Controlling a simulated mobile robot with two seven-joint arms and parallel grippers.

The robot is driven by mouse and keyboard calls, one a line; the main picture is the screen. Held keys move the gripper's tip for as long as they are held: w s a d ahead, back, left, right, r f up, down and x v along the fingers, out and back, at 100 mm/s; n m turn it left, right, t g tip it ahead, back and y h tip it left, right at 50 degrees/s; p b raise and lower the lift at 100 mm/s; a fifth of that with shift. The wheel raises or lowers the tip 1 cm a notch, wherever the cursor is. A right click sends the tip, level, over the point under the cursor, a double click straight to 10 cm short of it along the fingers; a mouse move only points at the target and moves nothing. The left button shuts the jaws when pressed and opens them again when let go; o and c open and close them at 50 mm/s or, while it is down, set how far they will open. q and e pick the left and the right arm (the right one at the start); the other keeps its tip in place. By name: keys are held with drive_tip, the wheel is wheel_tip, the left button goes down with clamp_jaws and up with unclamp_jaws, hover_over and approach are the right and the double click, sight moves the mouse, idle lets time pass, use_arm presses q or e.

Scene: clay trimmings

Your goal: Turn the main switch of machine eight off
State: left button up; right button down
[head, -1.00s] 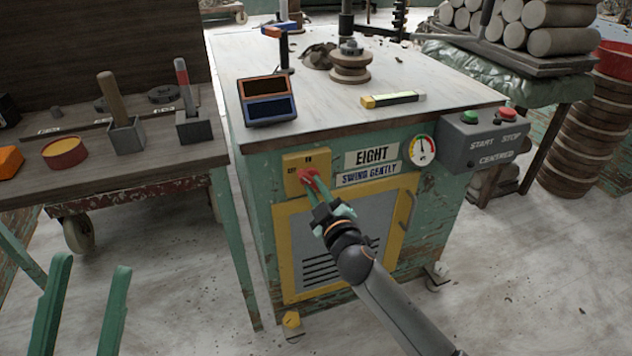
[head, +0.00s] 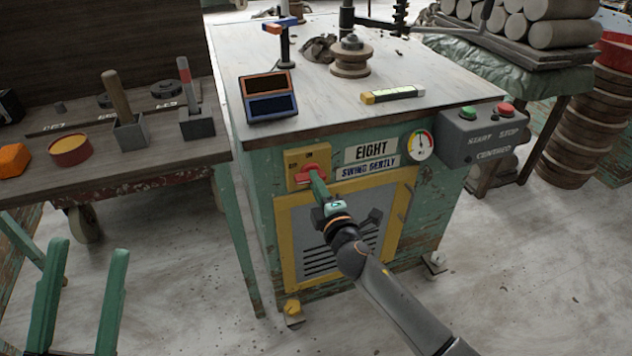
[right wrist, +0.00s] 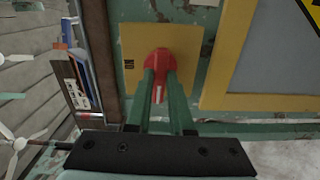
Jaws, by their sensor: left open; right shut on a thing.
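Machine eight (head: 262,220) is a green cabinet with a plate reading EIGHT (head: 371,149). Its main switch is a red knob (head: 311,173) on a yellow plate (head: 293,160), marked at the left and top. My right gripper (head: 318,180) is shut on the knob, its green fingers on either side. The red knob (right wrist: 160,60) also shows between the fingers in the right wrist view, with a white stripe towards the picture's bottom. In the head view the knob's bar lies roughly level. My left gripper (head: 90,247) is open and empty at the lower left.
A grey box with green and red START and STOP buttons (head: 485,135) juts from the right corner. A gauge (head: 420,145) sits beside the labels. A wooden bench (head: 190,150) with tools stands close on the left. Floor in front is clear.

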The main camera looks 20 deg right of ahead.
drive_tip(key=shift+n, duration=0.4)
drive_tip(key=c, duration=0.8)
unclamp_jaws()
drive_tip(key=shift+s, duration=0.1)
drive_tip(key=s+p, duration=0.1)
drive_tip(key=s, duration=1.1)
drive_tip(key=shift+s+d, duration=0.2)
